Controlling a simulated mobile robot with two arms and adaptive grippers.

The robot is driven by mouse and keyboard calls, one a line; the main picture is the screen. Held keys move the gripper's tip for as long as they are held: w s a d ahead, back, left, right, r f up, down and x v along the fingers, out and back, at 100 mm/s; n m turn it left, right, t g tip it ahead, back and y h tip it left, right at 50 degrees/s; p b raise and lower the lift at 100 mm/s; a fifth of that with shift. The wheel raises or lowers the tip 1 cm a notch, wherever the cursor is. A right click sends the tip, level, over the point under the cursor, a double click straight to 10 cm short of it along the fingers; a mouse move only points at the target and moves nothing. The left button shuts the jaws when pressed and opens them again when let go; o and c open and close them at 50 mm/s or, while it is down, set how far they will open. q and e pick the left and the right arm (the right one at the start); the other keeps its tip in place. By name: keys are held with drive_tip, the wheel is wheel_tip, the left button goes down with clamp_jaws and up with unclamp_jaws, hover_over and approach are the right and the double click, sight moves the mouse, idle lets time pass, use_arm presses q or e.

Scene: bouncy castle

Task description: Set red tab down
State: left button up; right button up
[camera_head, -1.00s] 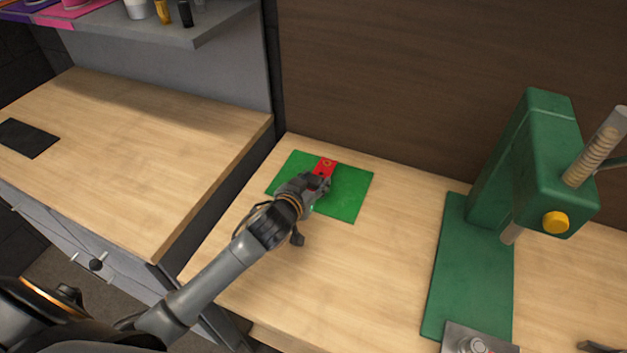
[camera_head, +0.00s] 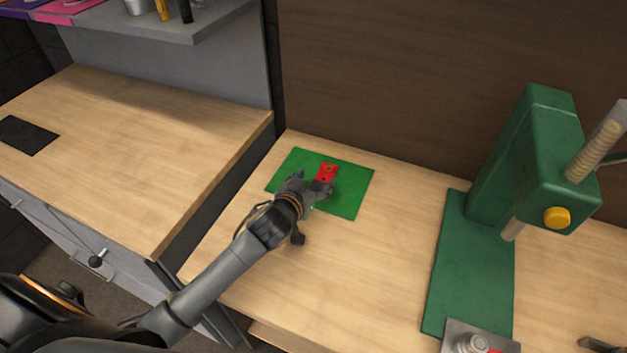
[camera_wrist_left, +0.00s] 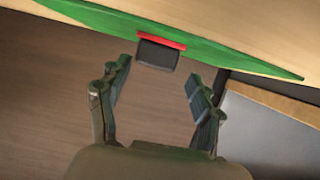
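The red tab (camera_head: 327,172) lies on the green mat (camera_head: 350,200) at the back left of the near workbench. A dark block at its near end shows between my fingers. My left gripper (camera_head: 313,183) is open, with its fingers spread on either side of that block. In the left wrist view the fingers of the left gripper (camera_wrist_left: 160,70) stand apart and clear of it, and the red tab (camera_wrist_left: 162,42) shows as a thin red strip at the mat. A dark piece at the bottom right corner of the head view may be my right gripper; it is mostly cut off.
A green press (camera_head: 535,160) with a yellow knob stands on the right of the bench, with a metal plate (camera_head: 460,335) at its front. A second wooden bench (camera_head: 150,150) is at left with a black pad (camera_head: 27,135). The wood between mat and press is clear.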

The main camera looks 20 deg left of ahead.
use_arm(q)
drive_tip(key=shift+f, duration=0.15)
drive_tip(key=shift+r, duration=0.3)
drive_tip(key=v, duration=1.2)
drive_tip(key=shift+r, duration=0.4)
drive_tip(key=shift+r, duration=0.1)
